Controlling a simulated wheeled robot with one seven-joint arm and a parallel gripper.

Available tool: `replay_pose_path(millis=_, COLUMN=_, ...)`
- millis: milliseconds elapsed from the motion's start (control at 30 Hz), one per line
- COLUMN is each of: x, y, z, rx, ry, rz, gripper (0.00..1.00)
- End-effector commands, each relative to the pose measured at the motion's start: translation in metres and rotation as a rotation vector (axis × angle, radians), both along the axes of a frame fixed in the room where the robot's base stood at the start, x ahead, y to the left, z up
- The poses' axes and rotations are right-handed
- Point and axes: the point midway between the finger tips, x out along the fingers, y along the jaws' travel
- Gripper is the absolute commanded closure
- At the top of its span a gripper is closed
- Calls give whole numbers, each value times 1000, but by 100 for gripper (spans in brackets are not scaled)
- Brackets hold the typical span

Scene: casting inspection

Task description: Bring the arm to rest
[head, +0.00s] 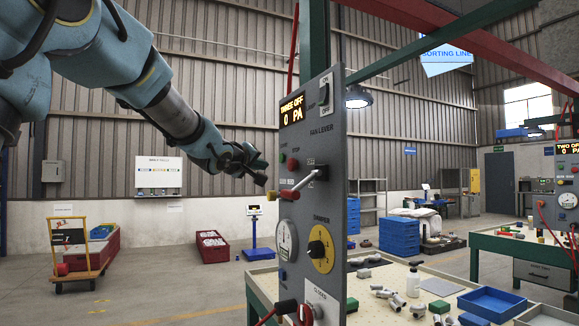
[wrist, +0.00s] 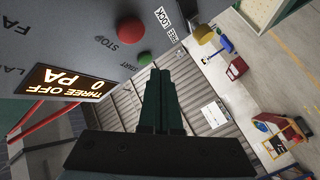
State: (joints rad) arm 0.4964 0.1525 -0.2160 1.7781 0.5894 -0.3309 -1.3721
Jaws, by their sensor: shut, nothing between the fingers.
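My gripper (head: 262,177) is at the end of my raised arm in the head view, just left of the grey control panel (head: 330,215). Its fingers are together with nothing between them. The fingertips are near the panel's red button and lever (head: 305,180); whether they touch anything there I cannot tell. In the wrist view my gripper (wrist: 160,75) points away from the camera, with the red STOP button (wrist: 131,29) and the green START button (wrist: 145,58) close beside it. The panel display reads THREE OFF, 0 PA.
A second bench (head: 520,245) is further right. A trolley (head: 78,255), red bins (head: 212,246) and a blue scale (head: 257,235) stand behind. The floor at left is open.

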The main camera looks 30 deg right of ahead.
Motion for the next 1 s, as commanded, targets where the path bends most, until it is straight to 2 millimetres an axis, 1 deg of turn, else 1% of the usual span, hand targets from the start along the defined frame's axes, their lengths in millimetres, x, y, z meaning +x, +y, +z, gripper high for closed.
replay_pose_path(millis=233, x=0, y=0, z=0, rx=0, ry=0, rz=0, gripper=100)
replay_pose_path(millis=300, x=2, y=3, z=-3, rx=9, ry=2, rz=7, gripper=100)
replay_pose_path(millis=367, x=6, y=11, z=-11, rx=32, ry=4, rz=25, gripper=100)
replay_pose_path(millis=467, x=19, y=38, z=-41, rx=118, ry=20, rz=83, gripper=100)
replay_pose_path(millis=567, x=32, y=84, z=-87, rx=257, ry=55, rz=163, gripper=100)
replay_pose_path(millis=600, x=36, y=105, z=-108, rx=320, ry=75, rz=192, gripper=100)
replay_pose_path(millis=667, x=38, y=138, z=-138, rx=415, ry=106, rz=231, gripper=100)
replay_pose_path(millis=700, x=36, y=159, z=-158, rx=477, ry=131, rz=251, gripper=100)
replay_pose_path(millis=733, x=34, y=176, z=-173, rx=526, ry=152, rz=264, gripper=100)
replay_pose_path(millis=767, x=31, y=192, z=-188, rx=572, ry=174, rz=275, gripper=100)
replay_pose_path(millis=800, x=26, y=214, z=-207, rx=633, ry=208, rz=286, gripper=100)
replay_pose_path(millis=867, x=14, y=246, z=-235, rx=721, ry=260, rz=294, gripper=100)
replay_pose_path(millis=900, x=4, y=267, z=-253, rx=777, ry=299, rz=294, gripper=100)
replay_pose_path(millis=967, x=-14, y=298, z=-278, rx=860, ry=361, rz=287, gripper=100)
replay_pose_path(millis=1000, x=-29, y=317, z=-295, rx=912, ry=406, rz=275, gripper=100)
